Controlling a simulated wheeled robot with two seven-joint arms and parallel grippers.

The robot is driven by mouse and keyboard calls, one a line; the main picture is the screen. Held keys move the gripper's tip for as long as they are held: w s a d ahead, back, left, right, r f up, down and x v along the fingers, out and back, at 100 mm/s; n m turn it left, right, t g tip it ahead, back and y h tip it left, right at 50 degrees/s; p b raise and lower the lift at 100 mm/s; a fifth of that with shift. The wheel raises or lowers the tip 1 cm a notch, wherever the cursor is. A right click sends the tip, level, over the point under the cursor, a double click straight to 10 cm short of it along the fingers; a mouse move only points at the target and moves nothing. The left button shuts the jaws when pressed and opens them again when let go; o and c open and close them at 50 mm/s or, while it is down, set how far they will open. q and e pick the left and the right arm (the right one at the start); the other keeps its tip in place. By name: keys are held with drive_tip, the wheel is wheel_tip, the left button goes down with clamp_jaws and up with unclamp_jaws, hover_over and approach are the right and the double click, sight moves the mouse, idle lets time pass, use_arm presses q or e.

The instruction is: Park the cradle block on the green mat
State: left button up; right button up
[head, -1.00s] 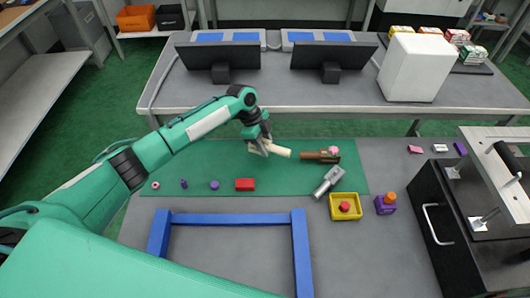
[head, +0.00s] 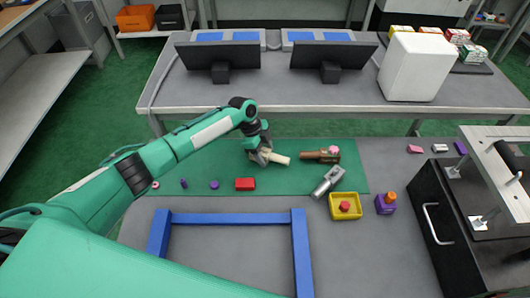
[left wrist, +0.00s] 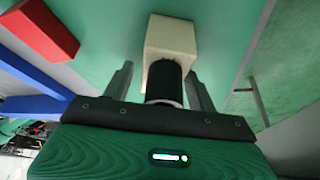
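A cream block (head: 280,159) lies over the green mat (head: 310,180), with my left gripper (head: 262,158) at its left end. In the left wrist view the cream block (left wrist: 170,45) has a dark cylinder (left wrist: 165,82) at its near end. The two fingers of my left gripper (left wrist: 162,88) stand on either side of this cylinder, with gaps visible, so it looks open. I cannot tell which piece is the cradle block. A brown block (head: 312,155) with a pink piece (head: 334,149) sits just right of the cream one. My right gripper is not in view.
A red block (head: 245,184), a grey metal piece (head: 328,181) and small purple and pink pieces lie on or near the mat. A yellow tray (head: 345,214) and a purple block (head: 385,204) stand right. A blue frame (head: 232,218) lies in front.

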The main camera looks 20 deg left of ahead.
sight(265, 151)
use_arm(q)
drive_tip(key=shift+r, duration=0.1)
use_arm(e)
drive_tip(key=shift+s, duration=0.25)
use_arm(q)
drive_tip(key=shift+r, duration=0.2)
drive_tip(key=v, duration=0.3)
drive_tip(key=shift+w+a+r, duration=0.1)
drive_tip(key=shift+r, duration=0.05)
drive_tip(key=v, duration=0.8)
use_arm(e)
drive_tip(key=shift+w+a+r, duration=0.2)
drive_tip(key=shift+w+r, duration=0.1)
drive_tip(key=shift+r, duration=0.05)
use_arm(q)
drive_tip(key=shift+r, duration=0.15)
